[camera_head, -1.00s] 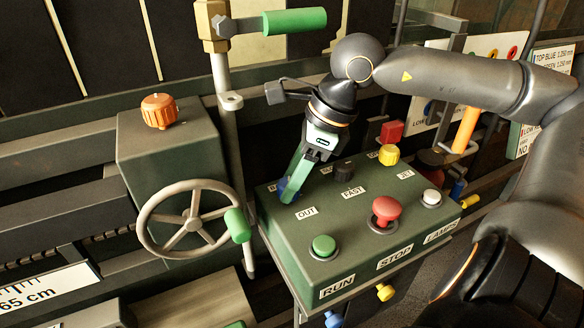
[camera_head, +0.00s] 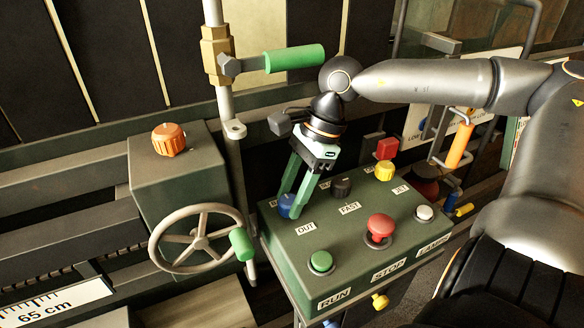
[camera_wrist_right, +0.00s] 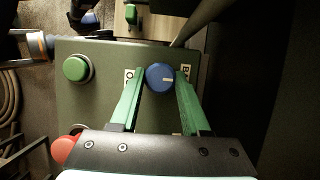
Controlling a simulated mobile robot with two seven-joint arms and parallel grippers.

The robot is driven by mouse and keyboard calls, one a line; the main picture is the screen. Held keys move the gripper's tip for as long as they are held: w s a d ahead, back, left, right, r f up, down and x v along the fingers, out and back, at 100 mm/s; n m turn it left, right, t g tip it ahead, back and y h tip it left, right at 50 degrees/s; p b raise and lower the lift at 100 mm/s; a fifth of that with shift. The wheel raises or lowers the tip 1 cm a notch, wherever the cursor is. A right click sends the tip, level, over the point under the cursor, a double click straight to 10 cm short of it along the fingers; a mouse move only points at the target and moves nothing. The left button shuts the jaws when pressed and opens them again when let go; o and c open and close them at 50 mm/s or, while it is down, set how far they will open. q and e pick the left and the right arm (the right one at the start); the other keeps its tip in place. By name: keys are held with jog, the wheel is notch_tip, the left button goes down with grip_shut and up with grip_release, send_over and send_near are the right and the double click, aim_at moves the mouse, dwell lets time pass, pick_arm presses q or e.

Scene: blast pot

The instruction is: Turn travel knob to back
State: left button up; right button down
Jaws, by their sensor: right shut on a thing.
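The blue travel knob (camera_head: 287,204) sits at the back left of the green control box (camera_head: 345,250), beside the OUT label (camera_head: 306,228). My right gripper (camera_head: 291,200) points down at it, shut on it with one green finger on each side. In the right wrist view the blue knob (camera_wrist_right: 159,76) lies between the fingertips. Its white pointer line points right, towards a label beginning with B (camera_wrist_right: 187,72) that a finger partly covers. The opposite label (camera_wrist_right: 128,75) is also partly covered. My left gripper is not in view.
The box also carries a green RUN button (camera_head: 321,262), a red STOP button (camera_head: 380,227), a black knob (camera_head: 341,187), a yellow knob (camera_head: 385,171) and a white button (camera_head: 424,213). A handwheel (camera_head: 196,238) stands left; a green-handled lever (camera_head: 294,58) is above.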

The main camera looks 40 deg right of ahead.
dwell(0.3)
jog(key=shift+c, duration=1.9)
grip_release()
jog(key=shift+r, duration=0.1)
